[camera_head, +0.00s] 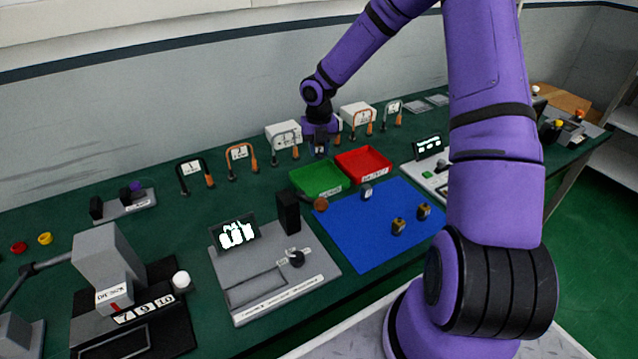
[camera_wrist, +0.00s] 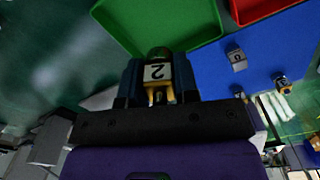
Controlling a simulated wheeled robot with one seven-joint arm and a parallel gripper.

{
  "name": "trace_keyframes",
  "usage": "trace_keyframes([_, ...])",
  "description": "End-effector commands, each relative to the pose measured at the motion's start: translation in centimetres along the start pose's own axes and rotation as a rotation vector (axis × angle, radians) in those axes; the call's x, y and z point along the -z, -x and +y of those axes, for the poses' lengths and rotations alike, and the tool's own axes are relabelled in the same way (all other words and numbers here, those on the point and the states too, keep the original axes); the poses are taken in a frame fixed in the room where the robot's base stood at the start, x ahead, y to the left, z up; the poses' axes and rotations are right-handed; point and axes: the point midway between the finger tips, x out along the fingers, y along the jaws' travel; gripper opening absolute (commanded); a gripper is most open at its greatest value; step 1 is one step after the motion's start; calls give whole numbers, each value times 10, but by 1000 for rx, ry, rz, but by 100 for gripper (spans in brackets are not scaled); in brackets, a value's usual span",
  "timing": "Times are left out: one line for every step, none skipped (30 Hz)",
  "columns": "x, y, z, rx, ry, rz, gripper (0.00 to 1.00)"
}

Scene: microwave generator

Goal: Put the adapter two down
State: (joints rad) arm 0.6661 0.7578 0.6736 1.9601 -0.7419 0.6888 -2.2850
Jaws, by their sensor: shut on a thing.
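Adapter two (camera_wrist: 157,74), a small block with a white label reading 2, sits between the fingers of my gripper (camera_wrist: 158,92) in the wrist view. My gripper is shut on it. In the head view my gripper (camera_head: 320,150) is over the back of the table, just behind the green tray (camera_head: 318,180); the adapter is hard to make out there. The green tray also shows in the wrist view (camera_wrist: 205,30), beyond the fingertips. What lies directly under the adapter is hidden.
A red tray (camera_head: 364,163) adjoins the green one. A blue mat (camera_head: 365,245) in front bears several small adapters, including a grey one (camera_head: 367,192) and a brassy one (camera_head: 398,227). Numbered cable stands (camera_head: 241,160) line the back. A grey device (camera_head: 275,285) stands left of the mat.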

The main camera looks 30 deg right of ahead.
Motion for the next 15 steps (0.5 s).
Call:
trace_keyframes([0,-1,0,0,16,0,0])
trace_keyframes([0,-2,0,0,25,0,0])
trace_keyframes([0,-4,-1,0,31,0,0])
trace_keyframes([0,-7,-1,0,34,1,0])
trace_keyframes([0,-10,-1,1,35,1,0])
trace_keyframes([0,-16,0,0,35,2,0])
trace_keyframes([1,-21,0,0,35,3,0])
trace_keyframes([1,-26,0,0,34,3,0])
trace_keyframes([1,-33,0,1,34,3,0])
trace_keyframes([1,-39,0,0,34,3,0])
trace_keyframes([1,-44,0,0,34,3,0])
trace_keyframes([0,-51,0,0,33,2,0])
trace_keyframes([0,-55,0,1,33,2,0])
trace_keyframes([0,-58,0,0,33,2,0])
trace_keyframes([0,-62,0,0,32,1,0])
